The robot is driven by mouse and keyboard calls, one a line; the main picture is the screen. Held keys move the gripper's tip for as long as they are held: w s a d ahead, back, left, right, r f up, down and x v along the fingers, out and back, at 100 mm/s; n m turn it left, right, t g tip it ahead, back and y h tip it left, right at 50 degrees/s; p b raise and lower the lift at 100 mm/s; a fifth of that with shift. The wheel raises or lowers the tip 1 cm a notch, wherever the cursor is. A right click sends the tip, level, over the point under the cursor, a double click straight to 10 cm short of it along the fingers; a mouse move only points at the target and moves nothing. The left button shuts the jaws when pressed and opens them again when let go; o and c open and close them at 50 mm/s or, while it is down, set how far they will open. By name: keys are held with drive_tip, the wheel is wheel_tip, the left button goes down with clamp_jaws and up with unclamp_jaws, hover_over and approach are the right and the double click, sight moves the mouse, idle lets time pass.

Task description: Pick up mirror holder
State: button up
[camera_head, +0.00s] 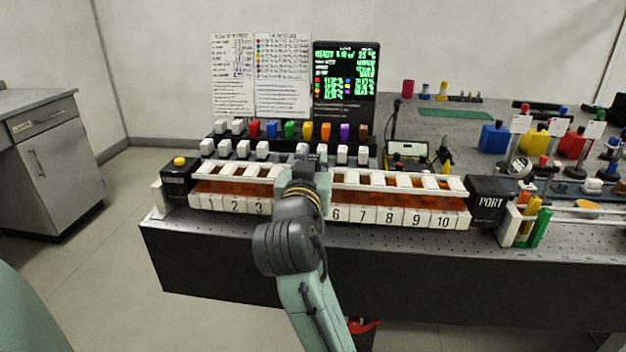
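I cannot tell for certain which thing is the mirror holder. A small upright mount with a pale round face (519,168) stands on the right part of the bench, and it may be the one. My gripper (308,165) is at the middle of the long numbered rack (400,214), far to the left of that mount. My arm comes up from below and hides the rack's middle slots. The fingertips are small and partly hidden by my own wrist, so their opening and any hold on something do not show.
Rows of white and coloured blocks (289,130) stand behind the rack, before a dark screen (345,85). A black PORT box (488,202) and a holder with coloured pieces (524,220) stand right of the rack.

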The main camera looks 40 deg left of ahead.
sight(313, 157)
clamp_jaws()
drive_tip(key=shift+r, duration=0.1)
wheel_tip(313, 157, up, 10)
drive_tip(key=shift+f, duration=0.1)
idle(0.6)
